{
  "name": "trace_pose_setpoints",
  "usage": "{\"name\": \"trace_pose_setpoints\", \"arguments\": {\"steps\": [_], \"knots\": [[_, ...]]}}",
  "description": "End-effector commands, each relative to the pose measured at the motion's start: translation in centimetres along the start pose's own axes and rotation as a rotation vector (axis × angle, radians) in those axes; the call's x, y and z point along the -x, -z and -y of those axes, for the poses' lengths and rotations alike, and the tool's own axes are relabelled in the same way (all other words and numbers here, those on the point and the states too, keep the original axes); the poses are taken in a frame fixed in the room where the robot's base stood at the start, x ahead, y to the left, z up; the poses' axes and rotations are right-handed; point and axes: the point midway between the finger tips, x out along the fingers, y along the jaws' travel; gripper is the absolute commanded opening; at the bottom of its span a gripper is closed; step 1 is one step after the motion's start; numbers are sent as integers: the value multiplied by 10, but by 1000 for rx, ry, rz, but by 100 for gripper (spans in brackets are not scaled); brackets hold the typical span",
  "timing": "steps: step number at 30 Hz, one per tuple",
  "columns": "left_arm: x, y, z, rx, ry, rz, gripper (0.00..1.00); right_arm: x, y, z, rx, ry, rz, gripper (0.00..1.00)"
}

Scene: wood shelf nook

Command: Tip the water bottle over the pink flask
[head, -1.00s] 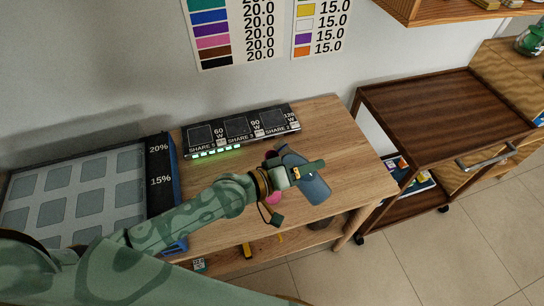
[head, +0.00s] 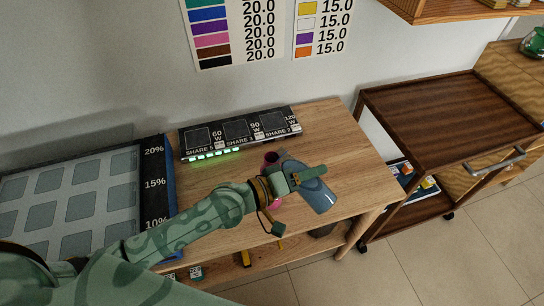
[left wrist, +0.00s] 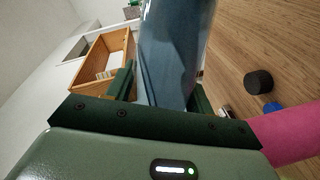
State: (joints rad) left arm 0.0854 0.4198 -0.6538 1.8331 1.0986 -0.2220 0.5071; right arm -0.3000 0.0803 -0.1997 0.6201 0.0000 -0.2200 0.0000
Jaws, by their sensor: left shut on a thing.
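In the left wrist view the bottle (left wrist: 165,60) runs up between the green fingers. I see no water stream. My right gripper is not in view.
A black charger display (head: 240,131) stands along the table's back edge. A panel display (head: 80,195) fills the left. A brown trolley (head: 440,120) stands to the right. The table's right part (head: 345,150) is clear. The wrist view shows a black cylinder (left wrist: 258,82).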

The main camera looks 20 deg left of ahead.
Motion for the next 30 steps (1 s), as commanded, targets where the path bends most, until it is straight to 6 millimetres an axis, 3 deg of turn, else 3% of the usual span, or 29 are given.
{"name": "trace_pose_setpoints", "arguments": {"steps": [30], "knots": [[1,4,-12,127,-54,-8,20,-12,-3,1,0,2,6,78]]}}
